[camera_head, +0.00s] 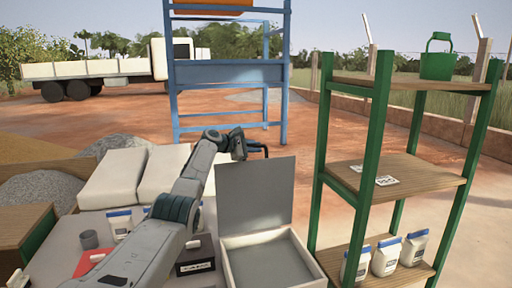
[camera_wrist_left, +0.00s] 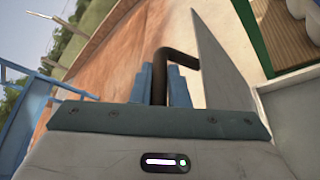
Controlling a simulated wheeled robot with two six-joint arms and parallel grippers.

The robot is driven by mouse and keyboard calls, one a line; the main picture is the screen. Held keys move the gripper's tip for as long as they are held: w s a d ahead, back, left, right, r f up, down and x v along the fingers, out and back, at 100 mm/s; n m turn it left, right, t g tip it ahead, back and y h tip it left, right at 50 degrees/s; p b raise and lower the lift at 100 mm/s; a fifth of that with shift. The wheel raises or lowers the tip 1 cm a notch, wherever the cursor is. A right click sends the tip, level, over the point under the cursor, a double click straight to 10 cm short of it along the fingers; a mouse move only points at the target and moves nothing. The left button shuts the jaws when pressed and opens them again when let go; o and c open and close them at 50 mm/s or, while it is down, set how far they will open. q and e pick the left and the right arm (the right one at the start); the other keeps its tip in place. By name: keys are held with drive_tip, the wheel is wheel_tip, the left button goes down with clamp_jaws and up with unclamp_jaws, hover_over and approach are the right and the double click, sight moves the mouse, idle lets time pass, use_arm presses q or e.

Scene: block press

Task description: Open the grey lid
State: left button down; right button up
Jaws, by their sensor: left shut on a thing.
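The grey lid (camera_head: 255,192) stands raised, close to upright, at the back of an open box (camera_head: 273,259) with pale walls. The inside of the box shows and looks empty. My left gripper (camera_head: 243,146) is at the lid's top edge and is shut on the lid's dark bent handle. In the left wrist view the handle (camera_wrist_left: 178,54) sits between the two blue fingers, and the lid (camera_wrist_left: 217,60) shows as a thin grey panel right of it. My right gripper is not in view.
A green shelf rack (camera_head: 371,165) stands close to the box's right. A blue frame (camera_head: 230,73) stands behind.

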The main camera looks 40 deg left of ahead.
use_arm(q)
drive_tip(key=shift+d+f, duration=0.1)
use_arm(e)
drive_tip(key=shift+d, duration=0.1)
use_arm(q)
drive_tip(key=c, duration=1.5)
unclamp_jaws()
drive_tip(key=shift+o, duration=0.5)
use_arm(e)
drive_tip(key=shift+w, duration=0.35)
